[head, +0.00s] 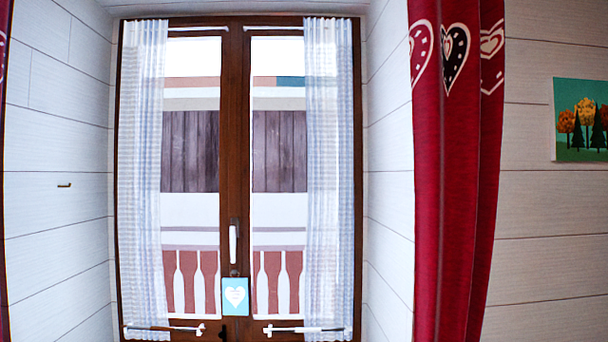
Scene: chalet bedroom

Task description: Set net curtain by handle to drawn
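Two white net curtains hang inside a brown wooden glazed double door. The left net curtain (141,180) is gathered along the left side of its pane. The right net curtain (329,180) is gathered along the right side of its pane. The inner part of each pane is uncovered. Near the bottom of each panel is a thin horizontal bar with a white end, the left bar (185,328) and the right bar (290,329). I cannot tell for certain which part is the curtain's handle. Neither of my grippers shows.
A red curtain with hearts (450,200) hangs at the right, near a tree picture (580,120). White panelled recess walls flank the door.

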